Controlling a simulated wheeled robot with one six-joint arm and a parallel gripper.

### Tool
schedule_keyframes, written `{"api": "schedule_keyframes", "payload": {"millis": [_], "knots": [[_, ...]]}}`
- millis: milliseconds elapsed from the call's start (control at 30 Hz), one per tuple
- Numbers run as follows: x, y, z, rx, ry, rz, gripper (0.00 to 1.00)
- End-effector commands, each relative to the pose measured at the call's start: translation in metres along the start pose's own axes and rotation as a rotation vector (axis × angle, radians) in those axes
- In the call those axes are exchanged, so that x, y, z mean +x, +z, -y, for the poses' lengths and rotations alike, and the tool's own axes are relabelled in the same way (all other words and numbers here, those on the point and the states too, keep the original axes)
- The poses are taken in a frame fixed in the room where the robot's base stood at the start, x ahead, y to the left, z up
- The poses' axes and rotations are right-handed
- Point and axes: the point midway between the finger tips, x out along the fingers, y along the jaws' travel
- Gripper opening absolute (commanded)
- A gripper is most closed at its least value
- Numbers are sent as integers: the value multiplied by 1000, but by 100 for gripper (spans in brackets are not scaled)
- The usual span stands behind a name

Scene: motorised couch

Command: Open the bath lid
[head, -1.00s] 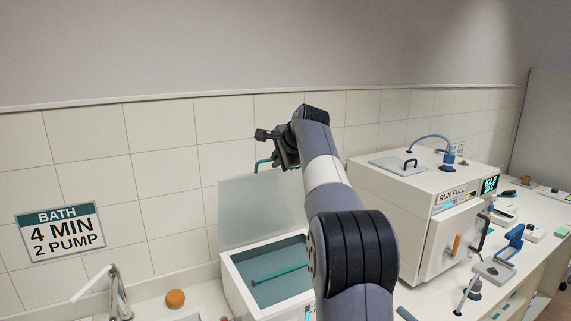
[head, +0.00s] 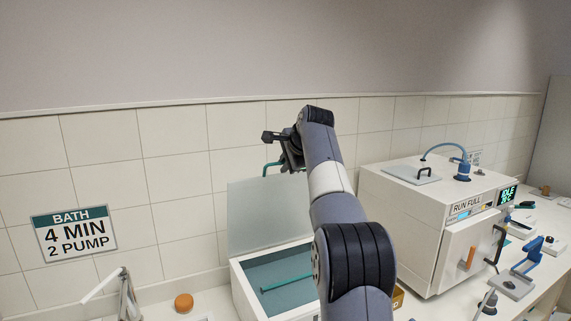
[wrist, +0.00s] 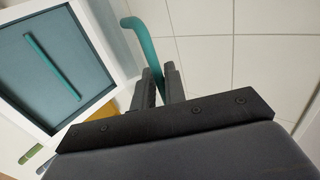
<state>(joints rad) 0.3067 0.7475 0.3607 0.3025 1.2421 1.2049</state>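The bath (head: 237,280) is a white box with a dark teal interior and a teal bar inside, at the lower middle of the head view. Its lid (head: 250,215) is a pale grey panel standing raised at the back, so the bath lies open. The lid's teal handle (head: 266,169) is at its top edge, beside my gripper (head: 281,158). In the wrist view the curved teal handle (wrist: 143,40) runs down to my gripper's two dark fingers (wrist: 158,85) and appears to pass between them. The fingers stand slightly apart; whether they press on the handle is unclear.
A white machine (head: 410,225) labelled RUN FULL stands to the right on the counter. A BATH sign (head: 74,233) hangs on the tiled wall (head: 180,160) behind. An orange knob (head: 184,301) and a grey lever (head: 125,290) are left of the bath.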

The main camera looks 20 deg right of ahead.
Motion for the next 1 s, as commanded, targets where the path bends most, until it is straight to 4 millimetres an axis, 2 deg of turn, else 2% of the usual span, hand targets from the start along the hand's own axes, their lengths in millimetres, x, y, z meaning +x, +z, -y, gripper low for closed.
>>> {"api": "schedule_keyframes", "payload": {"millis": [133, 367, 467, 567, 800, 1000], "knots": [[1, 0, -1, 0, 2, 0, 24], [1, 0, -1, 1, 3, 0, 24], [-5, 0, -1, 1, 1, -1, 24], [-19, -1, -1, 1, -1, -2, 24], [-71, -1, 0, 0, -6, -3, 24], [-101, 0, 0, 0, -5, -2, 24]]}}
